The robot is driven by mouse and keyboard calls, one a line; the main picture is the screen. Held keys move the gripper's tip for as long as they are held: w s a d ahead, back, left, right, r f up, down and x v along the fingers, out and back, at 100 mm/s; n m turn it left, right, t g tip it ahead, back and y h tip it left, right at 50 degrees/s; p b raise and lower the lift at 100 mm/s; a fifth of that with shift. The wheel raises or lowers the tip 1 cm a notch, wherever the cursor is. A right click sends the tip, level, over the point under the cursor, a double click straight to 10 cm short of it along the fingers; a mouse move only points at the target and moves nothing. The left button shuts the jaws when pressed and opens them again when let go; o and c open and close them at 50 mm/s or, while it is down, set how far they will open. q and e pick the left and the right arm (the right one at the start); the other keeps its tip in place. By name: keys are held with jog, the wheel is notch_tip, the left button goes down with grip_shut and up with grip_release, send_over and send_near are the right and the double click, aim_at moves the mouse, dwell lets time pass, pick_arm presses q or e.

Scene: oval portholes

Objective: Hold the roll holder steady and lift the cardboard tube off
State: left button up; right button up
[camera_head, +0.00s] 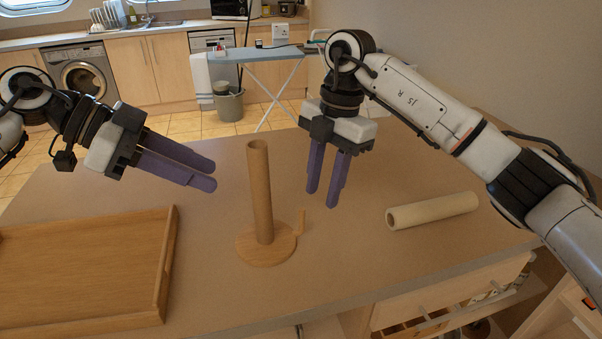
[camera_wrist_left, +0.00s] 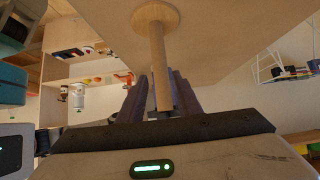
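The roll holder has a round wooden base (camera_head: 266,246) flat on the table, with a short thin peg at its right edge. The brown cardboard tube (camera_head: 261,195) stands upright on it, its hollow top open; any post inside is hidden. In the left wrist view the tube (camera_wrist_left: 159,65) runs from the base (camera_wrist_left: 156,15) toward the space between my fingers. My left gripper (camera_head: 214,175) is open, left of the tube's upper part and apart from it. My right gripper (camera_head: 321,199) is open and empty, pointing down to the right of the tube.
A cream hollow roll (camera_head: 433,211) lies on its side at the right of the table. A wooden tray (camera_head: 165,262) with a raised rim takes up the left front. The table (camera_head: 330,265) is clear around the holder. A drawer stands open below the front edge.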

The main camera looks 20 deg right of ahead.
aim_at(302, 235)
jog(key=shift+n+h, duration=0.5)
jog(key=shift+h, duration=0.3)
jog(key=a+r, duration=0.1)
jog(key=a, duration=0.1)
jog(key=a+r, duration=0.2)
jog(key=shift+f, duration=0.15)
notch_tip(302, 235, down, 10)
jog(key=shift+r, duration=0.1)
grip_shut()
